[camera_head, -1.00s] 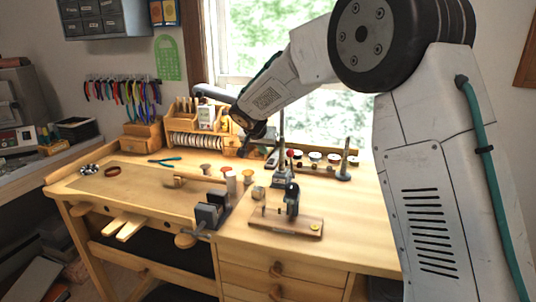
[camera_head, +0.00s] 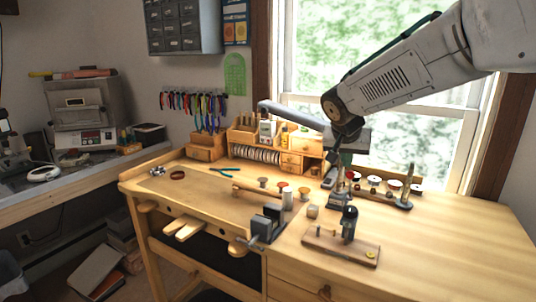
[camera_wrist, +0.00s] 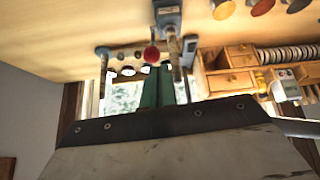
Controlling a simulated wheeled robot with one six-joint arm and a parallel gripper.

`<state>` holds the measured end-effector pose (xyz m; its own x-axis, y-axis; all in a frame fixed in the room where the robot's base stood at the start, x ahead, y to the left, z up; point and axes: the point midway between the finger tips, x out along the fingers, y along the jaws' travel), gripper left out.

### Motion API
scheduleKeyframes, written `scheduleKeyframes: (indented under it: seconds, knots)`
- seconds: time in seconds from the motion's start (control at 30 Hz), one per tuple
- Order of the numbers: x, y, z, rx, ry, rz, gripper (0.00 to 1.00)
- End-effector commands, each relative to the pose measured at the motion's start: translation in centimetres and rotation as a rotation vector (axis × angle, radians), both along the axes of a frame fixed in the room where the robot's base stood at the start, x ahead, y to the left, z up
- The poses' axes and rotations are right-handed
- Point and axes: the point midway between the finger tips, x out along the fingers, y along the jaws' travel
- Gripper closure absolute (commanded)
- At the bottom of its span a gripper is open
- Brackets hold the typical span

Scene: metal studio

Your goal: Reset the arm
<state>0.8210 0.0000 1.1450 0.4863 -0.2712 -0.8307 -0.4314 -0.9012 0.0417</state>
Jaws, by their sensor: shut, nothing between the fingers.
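My arm comes in from the upper right in the head view and slopes down to a dark wrist joint. My gripper (camera_head: 343,162) hangs below it, above the back of the wooden workbench (camera_head: 440,225), partly lost against the tools behind. In the wrist view the scene is upside down, and the green fingers of my gripper (camera_wrist: 157,74) lie close together, shut and empty, beyond a dark bolted plate. A grey stand tool (camera_head: 340,199) stands on the bench near the gripper; I cannot tell the exact gap.
A small vise (camera_head: 267,224) and a wooden block with a black post (camera_head: 341,246) stand at the front. Several spools (camera_head: 374,181) line the back. A small drawer organizer (camera_head: 292,163) is behind, by the window. The bench's right side is clear.

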Motion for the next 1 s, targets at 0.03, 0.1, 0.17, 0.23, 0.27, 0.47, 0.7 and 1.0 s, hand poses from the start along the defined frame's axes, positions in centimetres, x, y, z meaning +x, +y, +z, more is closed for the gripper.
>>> scheduleKeyframes:
  seconds: [0.03, 0.1, 0.17, 0.23, 0.27, 0.47, 0.7, 1.0]
  knots:
    - [-2.4, -0.8, 1.1, 0.004, 0.006, 0.016, 1.00]
    - [-5.7, -1.6, 2.2, 0.008, 0.025, 0.049, 1.00]
    - [-8.6, -2.2, 2.8, 0.013, 0.042, 0.081, 1.00]
    - [-12.0, -2.8, 3.3, 0.021, 0.057, 0.120, 1.00]
    - [-13.5, -3.0, 3.4, 0.022, 0.063, 0.138, 1.00]
    - [-22.6, -3.6, 3.0, 0.043, 0.088, 0.264, 1.00]
    - [-30.0, -3.2, 1.1, 0.059, 0.090, 0.392, 1.00]
    - [-37.3, -2.9, -3.3, 0.116, 0.328, 0.435, 1.00]
